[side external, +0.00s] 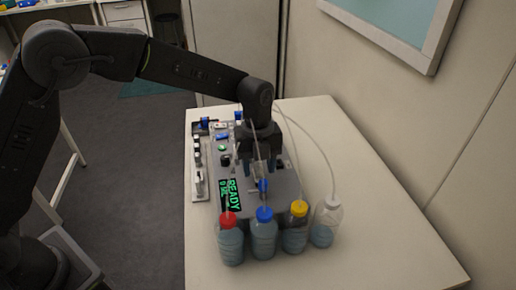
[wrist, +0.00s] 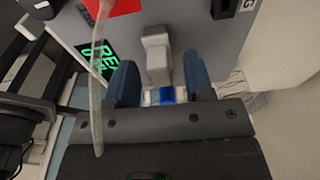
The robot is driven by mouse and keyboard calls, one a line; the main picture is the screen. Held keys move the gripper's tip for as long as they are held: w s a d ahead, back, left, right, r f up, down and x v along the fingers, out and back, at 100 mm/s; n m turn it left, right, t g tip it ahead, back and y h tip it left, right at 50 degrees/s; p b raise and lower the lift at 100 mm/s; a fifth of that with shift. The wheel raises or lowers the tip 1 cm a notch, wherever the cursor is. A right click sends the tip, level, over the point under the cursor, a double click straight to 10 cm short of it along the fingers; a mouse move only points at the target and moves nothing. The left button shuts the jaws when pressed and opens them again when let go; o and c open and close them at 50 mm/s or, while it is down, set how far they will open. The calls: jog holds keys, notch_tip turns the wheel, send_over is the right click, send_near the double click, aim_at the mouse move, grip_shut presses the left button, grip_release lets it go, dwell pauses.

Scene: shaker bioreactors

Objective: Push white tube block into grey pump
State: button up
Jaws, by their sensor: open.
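The grey pump (side external: 288,186) is a box on the white table with a green READY display (side external: 232,194); its grey top fills much of the wrist view (wrist: 205,30). My gripper (side external: 260,169) is over the pump, pointing down, its blue fingers apart. In the wrist view, a pale grey-white block (wrist: 157,52) stands between or just beyond the open fingers (wrist: 160,72). A small blue and white piece (wrist: 167,95) shows between the fingers, nearer the palm. I cannot tell which of these is the white tube block, nor whether the fingers touch either.
Bottles with red (side external: 229,220), blue (side external: 264,215) and yellow (side external: 299,208) caps stand along the pump's front, with a clear bottle (side external: 326,222) at right. A pale tube (side external: 318,145) arcs to it; another tube (wrist: 97,90) crosses the wrist view. The table's right side (side external: 385,215) is clear.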

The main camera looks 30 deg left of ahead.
notch_tip(320, 180, up, 13)
jog(key=w+a, duration=0.1)
jog(key=shift+r, duration=0.2)
jog(key=shift+w+a, duration=0.1)
jog(key=shift+a, duration=0.05)
jog(key=s+a+r+n+t, duration=0.2)
jog(key=s+a+r+n, duration=0.1)
jog(key=s+a+n, duration=0.3)
jog(key=s+a+r+n+t, duration=0.1)
jog(key=s+a+r+n, duration=0.3)
jog(key=s+n, duration=0.35)
jog(key=s+a+f+n+t, duration=0.1)
jog(key=s+a+f+n, duration=0.1)
jog(key=s+n, duration=0.4)
jog(key=s+a+f+n+t+y, duration=0.1)
jog(key=s+a+f+n+t, duration=0.1)
jog(key=s+n, duration=0.4)
jog(key=shift+s+a+f+n+t, duration=0.3)
jog(key=shift+a+f+n, duration=0.35)
jog(key=shift+f+n, duration=0.15)
